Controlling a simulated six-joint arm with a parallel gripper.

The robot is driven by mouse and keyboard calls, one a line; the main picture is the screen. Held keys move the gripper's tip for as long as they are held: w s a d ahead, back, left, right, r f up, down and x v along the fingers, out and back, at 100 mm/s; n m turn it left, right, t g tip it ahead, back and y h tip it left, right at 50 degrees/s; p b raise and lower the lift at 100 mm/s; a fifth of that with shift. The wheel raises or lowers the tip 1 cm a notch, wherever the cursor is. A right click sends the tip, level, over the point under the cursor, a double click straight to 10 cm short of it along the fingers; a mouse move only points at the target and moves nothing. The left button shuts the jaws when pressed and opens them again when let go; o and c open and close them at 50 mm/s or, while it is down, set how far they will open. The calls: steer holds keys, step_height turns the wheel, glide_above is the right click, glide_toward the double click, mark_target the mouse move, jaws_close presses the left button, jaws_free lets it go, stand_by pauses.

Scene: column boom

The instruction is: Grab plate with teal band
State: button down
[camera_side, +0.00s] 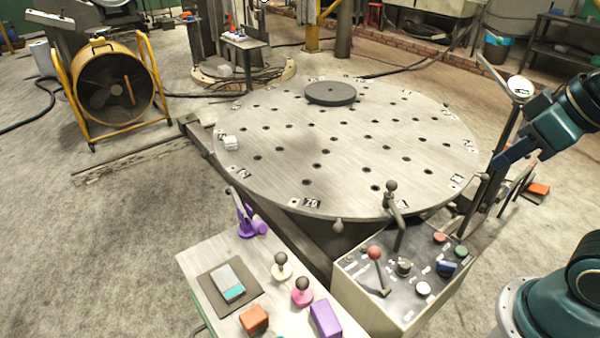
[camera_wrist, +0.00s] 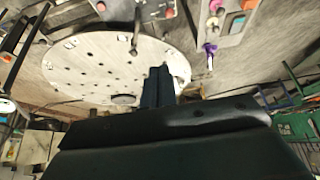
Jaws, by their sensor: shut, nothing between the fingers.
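The plate with the teal band (camera_side: 228,283) is a small grey flat piece with a teal stripe at its near end. It lies on a dark square mat (camera_side: 205,284) on the pale side table at the lower left of the side view. My gripper (camera_side: 501,162) is at the right of the side view, beyond the round table's edge and far from the plate. In the wrist view my gripper (camera_wrist: 158,80) is shut and empty. A small teal patch shows there near the top edge, too small to tell clearly.
A large round table (camera_side: 400,120) with holes and a dark disc (camera_side: 330,92) fills the middle. A control box (camera_side: 375,295) with levers stands beside the side table. Near the mat are a purple clamp (camera_side: 247,218), knobs (camera_side: 302,291), an orange block (camera_side: 254,319) and a purple block (camera_side: 325,318).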

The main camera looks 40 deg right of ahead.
steer(key=c, duration=2.1)
jaws_free()
steer(key=o, duration=2.1)
steer(key=w+a+f+n+g+y, duration=0.15)
steer(key=w+a+n, duration=0.4)
steer(key=w, duration=0.55)
steer(key=w+a+f+n+g+y, duration=0.15)
steer(key=w+a+n, duration=0.45)
steer(key=w, duration=0.6)
steer(key=w+a+f+n+g, duration=0.1)
steer(key=w+a+f+n, duration=0.2)
steer(key=a+f, duration=0.5)
steer(key=w+a+f+n+g+y, duration=0.1)
steer(key=w+a+f+n, duration=0.2)
steer(key=f, duration=1)
steer(key=w+a, duration=0.3)
steer(key=a, duration=0.2)
steer(key=shift+a+g+y, duration=0.3)
